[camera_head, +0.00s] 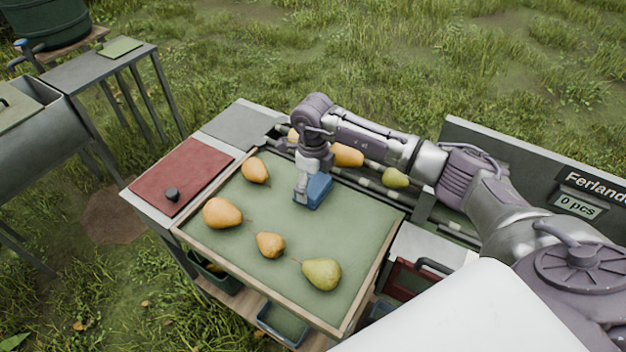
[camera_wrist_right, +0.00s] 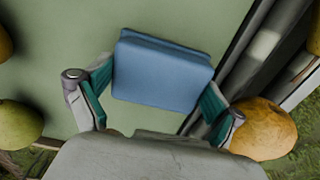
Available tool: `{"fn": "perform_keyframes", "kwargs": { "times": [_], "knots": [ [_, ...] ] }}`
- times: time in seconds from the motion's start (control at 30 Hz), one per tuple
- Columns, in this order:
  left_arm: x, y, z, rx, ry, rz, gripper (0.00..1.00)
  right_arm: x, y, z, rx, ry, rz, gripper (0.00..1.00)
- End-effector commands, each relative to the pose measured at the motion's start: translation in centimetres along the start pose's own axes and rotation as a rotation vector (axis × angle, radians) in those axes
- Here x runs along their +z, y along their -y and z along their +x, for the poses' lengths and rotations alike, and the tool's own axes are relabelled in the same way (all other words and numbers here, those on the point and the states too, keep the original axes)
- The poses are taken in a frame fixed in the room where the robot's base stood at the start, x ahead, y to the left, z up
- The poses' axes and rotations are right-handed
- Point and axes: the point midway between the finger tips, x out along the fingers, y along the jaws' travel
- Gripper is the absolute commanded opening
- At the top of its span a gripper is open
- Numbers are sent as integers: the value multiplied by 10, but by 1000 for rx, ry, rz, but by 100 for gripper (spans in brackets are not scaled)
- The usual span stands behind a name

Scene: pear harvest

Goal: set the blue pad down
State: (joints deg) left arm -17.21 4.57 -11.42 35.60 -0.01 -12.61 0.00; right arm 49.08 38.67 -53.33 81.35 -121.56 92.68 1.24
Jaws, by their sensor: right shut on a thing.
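The blue pad (camera_head: 318,189) is at the back part of the green sorting tray in the head view. My right gripper (camera_head: 307,187) is shut on it from above. In the right wrist view the blue pad (camera_wrist_right: 162,71) sits between the two teal-lined fingers of my right gripper (camera_wrist_right: 158,90). I cannot tell whether the pad touches the tray surface (camera_head: 290,215) or hangs just above it. My left gripper is not in view.
Orange pears (camera_head: 222,213), (camera_head: 270,244) and (camera_head: 255,170) and a green pear (camera_head: 322,273) lie on the tray. More pears (camera_head: 346,155) lie on the rails behind. A red mat (camera_head: 180,177) with a dark knob (camera_head: 172,194) is at left.

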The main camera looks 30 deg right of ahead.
Motion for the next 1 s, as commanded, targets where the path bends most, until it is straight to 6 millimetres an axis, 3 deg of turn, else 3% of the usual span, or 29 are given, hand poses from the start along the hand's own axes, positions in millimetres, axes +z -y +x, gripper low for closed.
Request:
{"fn": "perform_keyframes", "kwargs": {
  "times": [0.3,0.33,0.37,0.8,1.0],
  "knots": [
    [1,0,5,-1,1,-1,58,0,0,4,-1,2,0,60],
    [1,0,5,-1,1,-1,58,0,0,4,-1,2,1,94],
    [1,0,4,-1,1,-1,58,0,0,3,-1,2,1,100],
    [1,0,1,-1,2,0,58,1,1,-4,-2,4,1,100],
    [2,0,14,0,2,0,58,2,2,-37,-5,8,0,100]
  ]
}}
